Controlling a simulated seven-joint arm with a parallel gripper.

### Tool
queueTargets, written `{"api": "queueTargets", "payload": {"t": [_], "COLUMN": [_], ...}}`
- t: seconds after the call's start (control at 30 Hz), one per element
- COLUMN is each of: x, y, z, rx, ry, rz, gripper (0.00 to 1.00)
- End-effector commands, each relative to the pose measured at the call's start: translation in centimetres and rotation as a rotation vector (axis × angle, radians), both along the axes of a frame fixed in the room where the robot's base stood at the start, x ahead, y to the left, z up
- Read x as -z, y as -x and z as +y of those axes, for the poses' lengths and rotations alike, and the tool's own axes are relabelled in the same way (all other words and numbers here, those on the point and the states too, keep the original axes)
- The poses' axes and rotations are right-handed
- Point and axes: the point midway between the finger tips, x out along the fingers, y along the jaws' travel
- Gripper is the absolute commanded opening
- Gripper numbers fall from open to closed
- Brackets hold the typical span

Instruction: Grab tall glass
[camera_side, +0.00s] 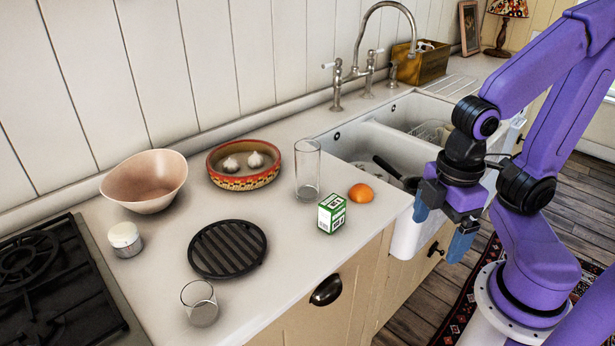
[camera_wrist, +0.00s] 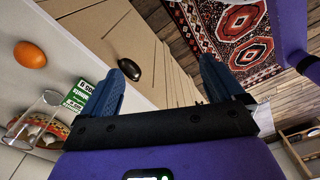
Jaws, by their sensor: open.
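The tall glass (camera_side: 307,172) is clear and stands upright on the white counter, just left of the sink. In the wrist view the tall glass (camera_wrist: 38,117) shows at the lower left, outside the jaws. My gripper (camera_side: 440,236) hangs to the right of the counter, past its front edge and apart from the glass. It is open with nothing between its blue fingers. The fingers also show in the wrist view (camera_wrist: 165,88), over the cabinet fronts and floor. A short clear glass (camera_side: 200,303) stands at the counter's front left.
A green-and-white box (camera_side: 331,213) and an orange (camera_side: 361,193) sit close to the tall glass. A patterned bowl (camera_side: 243,178) with garlic, a pink bowl (camera_side: 145,184), a white jar (camera_side: 125,240) and a black grill plate (camera_side: 227,249) are further left. The sink (camera_side: 352,147) lies behind.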

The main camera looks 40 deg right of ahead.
Motion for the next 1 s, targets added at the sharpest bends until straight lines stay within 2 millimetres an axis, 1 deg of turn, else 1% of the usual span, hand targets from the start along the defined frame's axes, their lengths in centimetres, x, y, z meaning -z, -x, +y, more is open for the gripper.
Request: {"api": "queueTargets", "payload": {"t": [0.07,0.17,0.27,0.3,0.47,0.5,0.57,0.6,0.7,0.83,0.9,1.0], "x": [0.3,1.0,1.6,1.8,1.8,1.7,1.5,1.3,1.0,0.7,0.7,0.7], "y": [-0.5,-2.1,-4.7,-6.0,-11.0,-12.3,-14.2,-15.4,-18.1,-20.6,-21.4,-22.0], "z": [-0.3,-1.1,-2.2,-2.6,-3.3,-3.2,-2.9,-2.5,-1.1,0.8,1.6,2.3], "rx": [-0.03,-0.121,-0.271,-0.34,-0.625,-0.695,-0.806,-0.878,-1.047,-1.219,-1.278,-1.329], "ry": [0.035,0.134,0.291,0.362,0.641,0.708,0.808,0.874,1.02,1.16,1.208,1.246], "rz": [-0.012,-0.054,-0.112,-0.137,-0.223,-0.244,-0.272,-0.289,-0.332,-0.374,-0.391,-0.405], "gripper": [0.95,0.95,0.95,0.95,0.95,0.95,0.95,0.95,0.95,0.95,0.95,0.95]}}
